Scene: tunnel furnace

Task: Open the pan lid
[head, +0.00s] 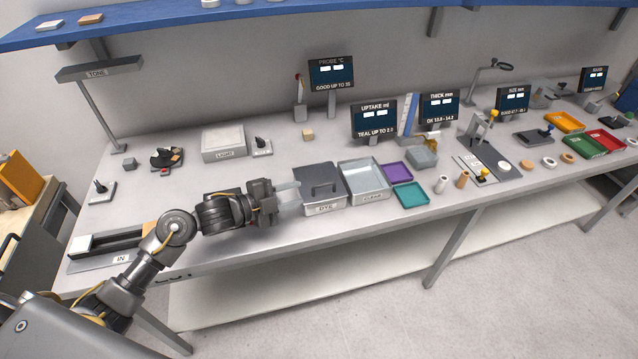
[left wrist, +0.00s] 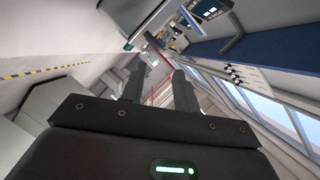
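The pan marked DYE (head: 326,208) stands on the bench in the head view. A dark grey lid (head: 310,175) with a raised handle (head: 324,188) covers it. My left gripper (head: 293,195) is at the pan's left side, pointing right, with its fingertips close to the pan's left edge. I cannot tell whether they touch it. In the left wrist view the two fingers (left wrist: 158,85) stand apart with nothing held between them. The handle is clear of the fingers. My right gripper is out of view.
An open grey pan marked CLEAR (head: 371,199) stands right beside the lidded pan. Purple (head: 397,171) and teal (head: 411,195) trays lie farther right. A white LIGHT box (head: 224,142) stands behind my left arm. The bench's front edge runs below the pans.

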